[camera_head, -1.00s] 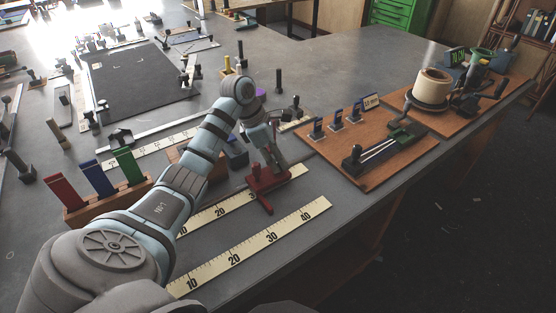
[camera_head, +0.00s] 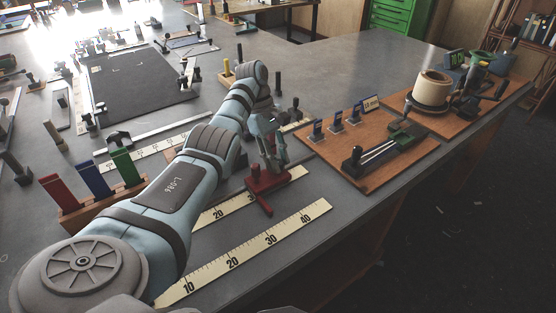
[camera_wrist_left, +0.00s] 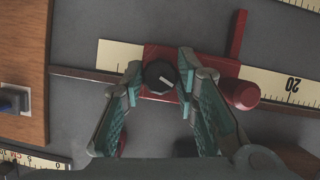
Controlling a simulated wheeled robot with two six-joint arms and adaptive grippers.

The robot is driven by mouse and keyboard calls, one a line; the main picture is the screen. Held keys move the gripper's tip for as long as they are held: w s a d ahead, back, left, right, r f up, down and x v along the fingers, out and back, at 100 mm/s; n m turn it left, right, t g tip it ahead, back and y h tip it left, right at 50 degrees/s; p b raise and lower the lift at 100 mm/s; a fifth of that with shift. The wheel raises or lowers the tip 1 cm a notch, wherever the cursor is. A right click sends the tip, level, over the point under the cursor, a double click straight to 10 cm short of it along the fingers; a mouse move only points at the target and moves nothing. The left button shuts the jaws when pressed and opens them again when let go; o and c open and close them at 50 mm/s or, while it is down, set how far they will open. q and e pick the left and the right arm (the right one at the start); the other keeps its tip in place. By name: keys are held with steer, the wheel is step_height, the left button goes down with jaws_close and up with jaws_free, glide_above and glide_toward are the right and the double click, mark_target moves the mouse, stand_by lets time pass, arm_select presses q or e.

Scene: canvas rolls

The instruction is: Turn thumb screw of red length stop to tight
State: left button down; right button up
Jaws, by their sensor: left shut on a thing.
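The red length stop (camera_head: 266,182) sits on the inner scale on the bench, with a red arm reaching toward the front. In the left wrist view the red stop (camera_wrist_left: 215,66) carries a dark round thumb screw (camera_wrist_left: 160,74) with a pale pointer line, angled to the lower right. My left gripper (camera_head: 270,168) comes down over the stop. A red round post (camera_wrist_left: 240,93) stands beside the right finger. My right gripper is in neither view.
A second yellow scale (camera_head: 250,253) lies nearer the front edge. A wooden block with red, blue and green plates (camera_head: 92,180) stands at left. A wooden board with clamps (camera_head: 368,160) is to the right. Bare bench lies between the scales.

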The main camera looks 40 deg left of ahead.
arm_select(q)
steer(key=shift+m, duration=0.5)
steer(key=c, duration=1.2)
jaws_free()
steer(key=shift+a, duration=0.1)
steer(key=shift+c, duration=0.2)
